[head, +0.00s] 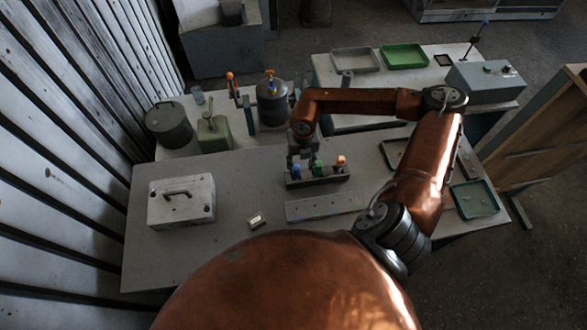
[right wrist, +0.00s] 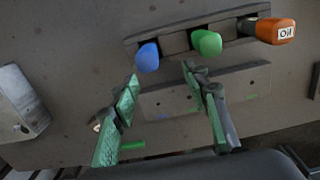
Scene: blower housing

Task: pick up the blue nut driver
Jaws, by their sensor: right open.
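The blue nut driver (right wrist: 148,57) stands in a dark rack (right wrist: 175,41) with only its handle showing clearly. In the head view its blue handle (head: 296,171) is at the left end of the rack, partly below my right gripper. My right gripper (right wrist: 160,95) is open, its two green-padded fingers apart and empty. In the right wrist view the blue handle lies beyond the fingertips, between their lines, nearer the left finger. In the head view the right gripper (head: 301,158) hangs over the rack's left part. My left gripper is not in view.
A green handle (right wrist: 207,42) and an orange handle marked Oil (right wrist: 270,30) stand in the same rack, right of the blue one. A flat grey plate with holes (head: 325,206) lies in front.

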